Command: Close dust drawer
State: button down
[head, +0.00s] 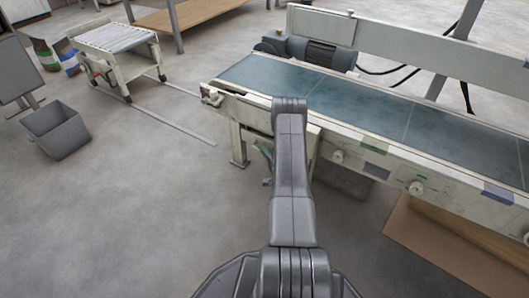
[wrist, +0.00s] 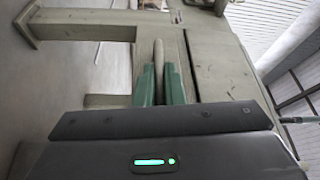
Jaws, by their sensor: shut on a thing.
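In the wrist view, my gripper (wrist: 159,85) has its two green fingers shut on a slim beige bar, the handle (wrist: 158,53). The handle runs along a grey-beige panel (wrist: 218,62), which I take to be on the conveyor's side; I cannot tell which part is the drawer front or how far the drawer stands out. In the head view my arm reaches to the near side of the conveyor, at its left end. The arm hides the handle and most of the gripper there.
The conveyor (head: 330,92) with a blue-green belt runs to the right. Its leg (head: 238,145) stands left of my arm. A grey bin (head: 57,130) and a roller cart (head: 118,52) stand at the left. A brown board (head: 455,240) lies at the right. The floor at left front is clear.

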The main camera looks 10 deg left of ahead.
aim_at(268, 146)
jog(key=shift+w+d, duration=0.3)
jog(key=shift+w, duration=0.45)
jog(key=shift+w+d, duration=0.25)
jog(key=shift+w, duration=0.45)
jog(key=c, duration=1.5)
grip_release()
